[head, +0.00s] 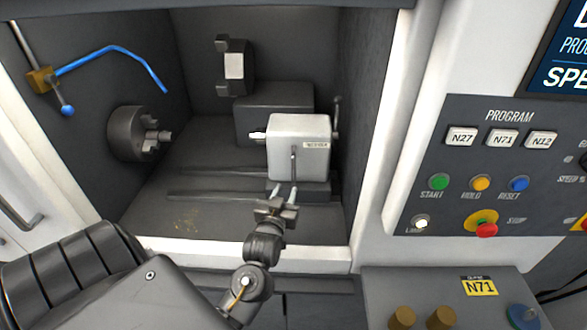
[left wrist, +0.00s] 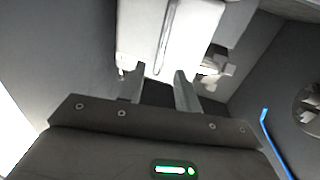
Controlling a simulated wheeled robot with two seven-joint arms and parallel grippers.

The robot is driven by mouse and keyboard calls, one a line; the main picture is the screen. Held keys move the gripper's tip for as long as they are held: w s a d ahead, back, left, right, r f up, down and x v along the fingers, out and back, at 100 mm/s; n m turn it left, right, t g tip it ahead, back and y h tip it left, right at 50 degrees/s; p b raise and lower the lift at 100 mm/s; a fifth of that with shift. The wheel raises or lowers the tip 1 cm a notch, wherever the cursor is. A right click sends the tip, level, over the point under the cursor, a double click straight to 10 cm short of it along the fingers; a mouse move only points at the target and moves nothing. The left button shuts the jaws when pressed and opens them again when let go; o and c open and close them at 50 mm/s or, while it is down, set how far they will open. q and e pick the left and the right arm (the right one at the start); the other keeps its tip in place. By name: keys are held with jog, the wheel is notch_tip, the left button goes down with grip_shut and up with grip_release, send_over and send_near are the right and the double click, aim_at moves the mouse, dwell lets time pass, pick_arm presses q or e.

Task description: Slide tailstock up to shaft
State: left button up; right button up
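The tailstock (head: 312,150) is a light grey block on the lathe bed, with a pointed tip (head: 258,135) facing left, a front lever (head: 292,168) and a handle at its right. The shaft (head: 165,135) is a short stub in the dark chuck (head: 126,137) at left. A clear gap separates tip and shaft. My left gripper (head: 272,191) is open and empty, just below and in front of the tailstock lever. In the left wrist view the gripper (left wrist: 158,72) has spread fingers near the pale tailstock (left wrist: 195,25) and its lever (left wrist: 165,38). My right gripper is not in view.
A blue hose (head: 110,50) with a brass block (head: 41,80) is at upper left. A tool holder (head: 234,70) stands behind. The white enclosure frame (head: 390,130) borders the opening. The control panel (head: 500,165) is right. The bed between chuck and tailstock is clear.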

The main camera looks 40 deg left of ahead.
aim_at(293, 170)
pick_arm(q)
jog(key=p+x, duration=0.1)
jog(key=x, duration=0.2)
jog(key=p+x, duration=0.1)
jog(key=x, duration=0.5)
jog(key=shift+w+a+r+p, duration=0.1)
jog(key=shift+a+r+p, duration=0.05)
jog(key=shift+r+p, duration=0.25)
jog(key=shift+x, duration=0.85)
jog(key=shift+f, duration=0.15)
grip_shut()
